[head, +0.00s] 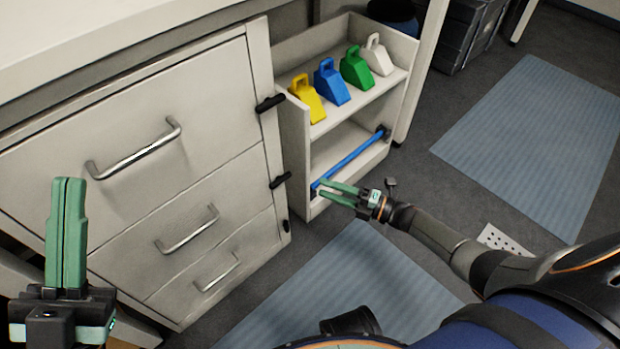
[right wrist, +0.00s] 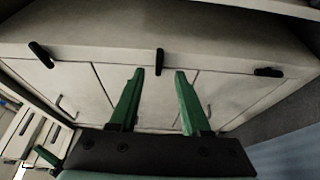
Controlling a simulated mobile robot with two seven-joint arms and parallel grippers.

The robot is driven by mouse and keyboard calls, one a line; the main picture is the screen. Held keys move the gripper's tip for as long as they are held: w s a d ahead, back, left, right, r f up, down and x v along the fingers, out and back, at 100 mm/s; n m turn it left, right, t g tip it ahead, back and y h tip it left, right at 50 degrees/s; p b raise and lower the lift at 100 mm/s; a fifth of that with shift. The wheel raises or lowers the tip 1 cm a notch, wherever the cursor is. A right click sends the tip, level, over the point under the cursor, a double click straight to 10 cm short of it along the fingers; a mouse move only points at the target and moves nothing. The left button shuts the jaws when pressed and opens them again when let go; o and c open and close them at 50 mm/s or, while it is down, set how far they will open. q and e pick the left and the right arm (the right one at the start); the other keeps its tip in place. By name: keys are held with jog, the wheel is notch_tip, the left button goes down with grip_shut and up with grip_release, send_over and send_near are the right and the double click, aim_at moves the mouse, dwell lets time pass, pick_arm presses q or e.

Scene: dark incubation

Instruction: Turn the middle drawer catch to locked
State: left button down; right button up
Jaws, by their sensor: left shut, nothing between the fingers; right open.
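The pale drawer cabinet has three drawers, each with a metal bar handle and a black catch at its right edge. The middle drawer catch (head: 280,180) lies roughly level, pointing across the frame edge. In the right wrist view the middle catch (right wrist: 159,62) stands upright in the picture, seen between the fingertips. My right gripper (head: 325,190) is open and empty, pointing at the middle catch from the right, with a gap between them. Its green fingers also show in the right wrist view (right wrist: 159,75). My left gripper (head: 67,182) is shut and empty in front of the drawers at left.
The top catch (head: 270,103) lies roughly level; the bottom catch (head: 286,226) stands nearly upright. Right of the cabinet, an open shelf unit (head: 405,50) holds yellow, blue, green and white scoops and a blue bar (head: 352,158). Blue mats (head: 545,130) lie on the floor.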

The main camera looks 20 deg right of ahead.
pick_arm(q)
jog(key=shift+r, duration=0.3)
pick_arm(e)
jog(key=shift+v, duration=1.75)
jog(key=shift+a, duration=0.1)
